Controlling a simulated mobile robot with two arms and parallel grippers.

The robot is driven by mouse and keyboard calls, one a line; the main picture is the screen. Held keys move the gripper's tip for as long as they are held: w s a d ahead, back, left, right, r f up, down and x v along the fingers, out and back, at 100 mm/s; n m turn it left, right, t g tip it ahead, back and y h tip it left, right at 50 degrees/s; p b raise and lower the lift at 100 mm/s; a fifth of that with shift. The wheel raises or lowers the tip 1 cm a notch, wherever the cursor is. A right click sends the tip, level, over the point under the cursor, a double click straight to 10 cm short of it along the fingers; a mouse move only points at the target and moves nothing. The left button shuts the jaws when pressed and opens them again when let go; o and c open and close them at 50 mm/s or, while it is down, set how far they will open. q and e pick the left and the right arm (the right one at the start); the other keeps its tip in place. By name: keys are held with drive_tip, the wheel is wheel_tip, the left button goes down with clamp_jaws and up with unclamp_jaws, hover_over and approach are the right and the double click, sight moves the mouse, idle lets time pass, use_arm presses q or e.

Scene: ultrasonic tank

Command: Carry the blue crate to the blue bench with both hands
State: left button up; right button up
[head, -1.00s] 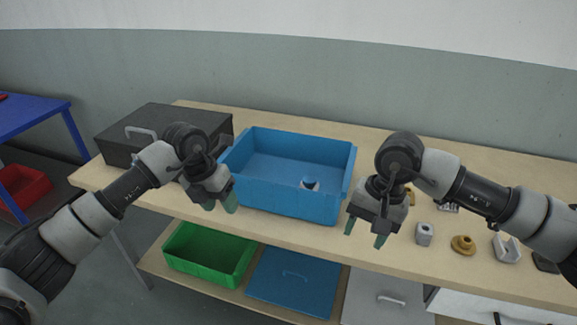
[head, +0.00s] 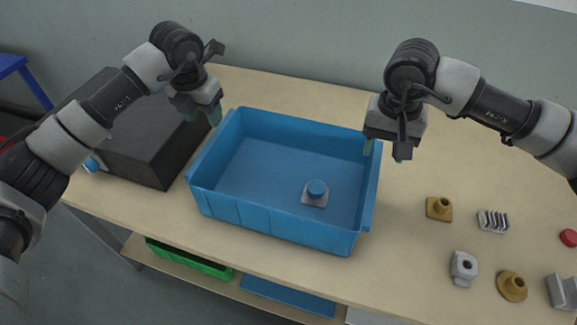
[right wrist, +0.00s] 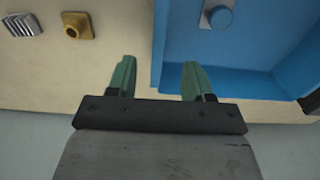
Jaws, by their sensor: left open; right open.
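The blue crate (head: 281,238) stands on the wooden table, with a grey block with a blue round knob (head: 316,193) inside it. My left gripper (head: 207,117) is open by the crate's far left corner; its fingers are partly hidden. My right gripper (head: 384,150) is open at the crate's right wall, near the far corner. In the right wrist view the right gripper (right wrist: 158,80) has one finger on each side of the line of the crate's wall (right wrist: 158,45); contact cannot be told. The blue bench (head: 12,64) shows only in part at the far left edge.
A dark grey case (head: 150,150) stands close left of the crate on the table (head: 400,270). Several small parts, including a brass flanged piece (head: 439,209) and a grey block (head: 463,268), lie right of the crate. A green bin (head: 190,259) is on the shelf below.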

sight(213, 139)
use_arm(q)
drive_tip(key=shift+s, duration=0.2)
use_arm(e)
drive_tip(key=shift+s, duration=0.2)
use_arm(q)
drive_tip(key=shift+f, duration=0.1)
use_arm(e)
drive_tip(key=shift+f, duration=0.1)
use_arm(q)
drive_tip(key=f, duration=0.3)
drive_tip(key=w+f, duration=0.1)
drive_tip(key=f, duration=0.6)
drive_tip(key=shift+w+d+f, duration=0.2)
drive_tip(key=shift+w+f, duration=0.05)
use_arm(e)
wheel_tip(213, 139, down, 11)
drive_tip(key=shift+w+r, duration=0.1)
drive_tip(key=shift+r, duration=0.1)
use_arm(q)
clamp_jaws()
use_arm(e)
clamp_jaws()
use_arm(q)
drive_tip(key=shift+r, duration=0.1)
use_arm(e)
drive_tip(key=shift+r, duration=0.1)
